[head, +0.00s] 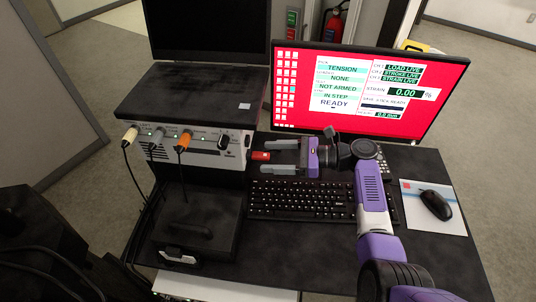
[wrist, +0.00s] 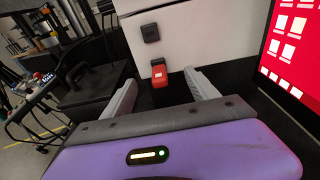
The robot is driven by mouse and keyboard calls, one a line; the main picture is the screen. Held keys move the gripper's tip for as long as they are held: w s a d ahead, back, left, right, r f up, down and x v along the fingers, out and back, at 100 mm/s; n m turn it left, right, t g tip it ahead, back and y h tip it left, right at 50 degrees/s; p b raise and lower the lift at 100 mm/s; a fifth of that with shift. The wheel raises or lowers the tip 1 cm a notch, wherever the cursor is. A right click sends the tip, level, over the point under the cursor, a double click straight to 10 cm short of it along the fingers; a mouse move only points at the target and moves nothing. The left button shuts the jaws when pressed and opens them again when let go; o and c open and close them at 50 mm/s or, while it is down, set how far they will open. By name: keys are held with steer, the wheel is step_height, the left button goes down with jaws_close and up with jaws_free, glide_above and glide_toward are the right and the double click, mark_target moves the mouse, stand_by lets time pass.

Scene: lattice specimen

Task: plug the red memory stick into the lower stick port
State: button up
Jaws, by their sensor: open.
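The red memory stick (head: 260,156) is at the lower right side of the grey instrument box (head: 200,152). In the wrist view the red stick (wrist: 159,75) meets the pale box wall (wrist: 185,40) near its lower edge, below a small black square fitting (wrist: 150,33). It appears to stick out of the wall; how deep it sits, and the port behind it, are hidden. My gripper (head: 272,157) is open and empty, pointing left at the stick. Its two grey fingers stand apart, one on each side of the stick's line, with no visible contact.
A black keyboard (head: 300,200) lies below my gripper, and a red-screen monitor (head: 365,95) stands behind it. A black case (head: 195,225) stands in front of the box. Cables plug into the box front at left. A mouse (head: 436,205) lies on a pad at right.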

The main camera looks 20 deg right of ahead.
steer(key=p+v, duration=0.1)
steer(key=v, duration=0.2)
steer(key=shift+s, duration=0.1)
steer(key=shift+d, duration=0.15)
steer(key=v, duration=0.7)
steer(key=shift+s+d+b, duration=0.2)
steer(key=shift+d+b, duration=0.05)
steer(key=shift+b, duration=0.2)
stand_by(0.6)
